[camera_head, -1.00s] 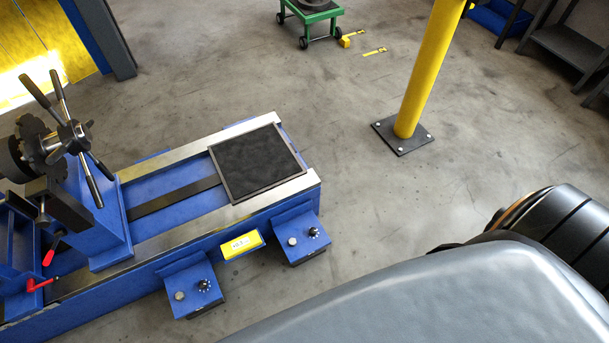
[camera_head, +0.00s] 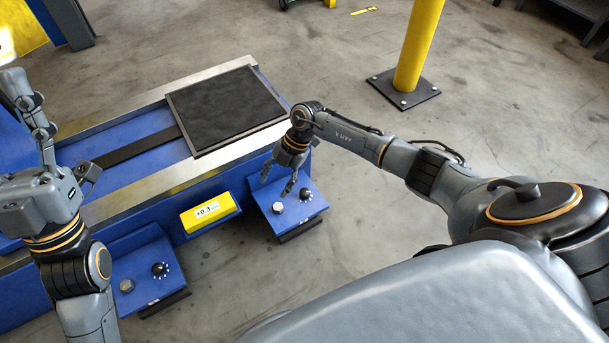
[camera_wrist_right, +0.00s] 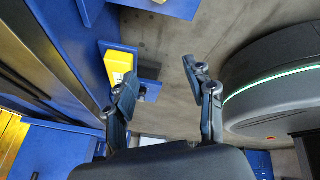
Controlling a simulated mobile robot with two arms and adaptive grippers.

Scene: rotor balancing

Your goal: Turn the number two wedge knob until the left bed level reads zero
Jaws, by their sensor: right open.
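A blue machine bed (camera_head: 215,175) carries a yellow level display (camera_head: 209,211) that appears to read +0.3. Two blue knob boxes stand along its front side. The right box has a black knob (camera_head: 306,193) and a silver button (camera_head: 278,207). The left box has a black knob (camera_head: 160,269) and a silver button (camera_head: 126,286). The knob numbers are not legible. My right gripper (camera_head: 277,177) is open and empty, pointing down over the right box, left of its black knob. Its spread fingers show in the right wrist view (camera_wrist_right: 161,84). My left gripper (camera_head: 52,122) appears open and empty over the bed's left part.
A dark square plate (camera_head: 228,108) lies on the bed's right end. A yellow post (camera_head: 418,50) on a dark base plate stands on the floor at back right.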

